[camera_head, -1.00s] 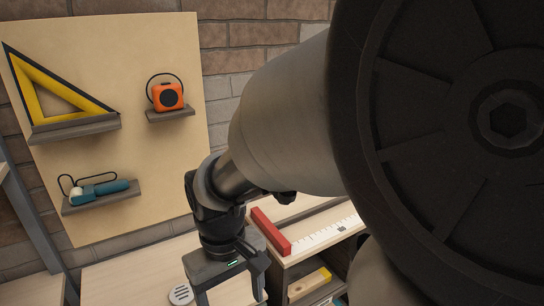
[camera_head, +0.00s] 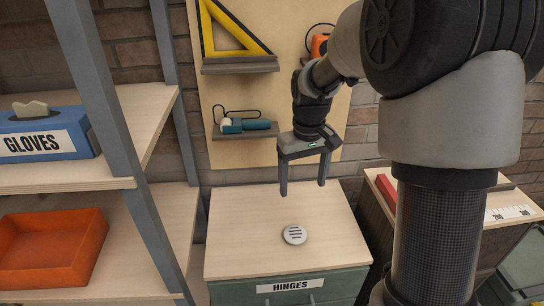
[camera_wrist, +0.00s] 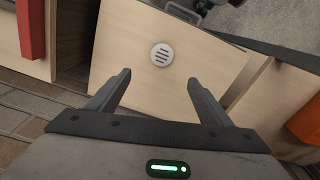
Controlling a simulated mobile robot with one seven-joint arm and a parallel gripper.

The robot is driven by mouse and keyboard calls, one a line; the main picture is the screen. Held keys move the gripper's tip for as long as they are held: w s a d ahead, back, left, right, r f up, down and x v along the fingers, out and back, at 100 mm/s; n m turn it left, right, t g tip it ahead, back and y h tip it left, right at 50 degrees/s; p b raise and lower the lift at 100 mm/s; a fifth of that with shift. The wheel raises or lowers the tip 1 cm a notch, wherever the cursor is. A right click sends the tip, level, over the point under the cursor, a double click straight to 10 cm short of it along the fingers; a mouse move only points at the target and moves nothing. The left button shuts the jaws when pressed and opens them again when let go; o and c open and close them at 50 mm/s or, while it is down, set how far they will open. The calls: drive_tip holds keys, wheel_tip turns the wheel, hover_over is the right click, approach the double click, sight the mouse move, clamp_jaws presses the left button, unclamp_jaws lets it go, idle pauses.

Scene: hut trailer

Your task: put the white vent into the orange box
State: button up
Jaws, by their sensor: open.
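The white vent (camera_head: 294,235) is a small round disc with dark slots. It lies flat on the wooden top of the hinges cabinet (camera_head: 240,215), and it also shows in the wrist view (camera_wrist: 162,54). The orange box (camera_head: 52,252) is an open tray on the lower shelf at the left. Part of an orange thing shows at the right edge of the wrist view (camera_wrist: 305,122); I cannot tell for sure that it is the box. My gripper (camera_head: 303,188) is open and empty, above the cabinet top and apart from the vent.
A blue gloves box (camera_head: 45,135) stands on the shelf above the orange box. A grey shelf post (camera_head: 110,130) rises between the shelves and the cabinet. A pegboard (camera_head: 240,155) with tools is behind. A red block (camera_head: 387,188) lies on the right cabinet.

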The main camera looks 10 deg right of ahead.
wheel_tip(320, 180, down, 4)
drive_tip(key=w, duration=0.2)
hover_over(295, 232)
drive_tip(key=shift+g, duration=0.3)
wheel_tip(295, 232, down, 11)
drive_tip(key=shift+w+r, duration=0.1)
drive_tip(key=shift+f+p, duration=0.45)
drive_tip(key=shift+f, duration=2.55)
drive_tip(key=shift+s, duration=0.2)
drive_tip(key=shift+c, duration=0.2)
drive_tip(key=c, duration=1.1)
drive_tip(key=shift+r, duration=0.2)
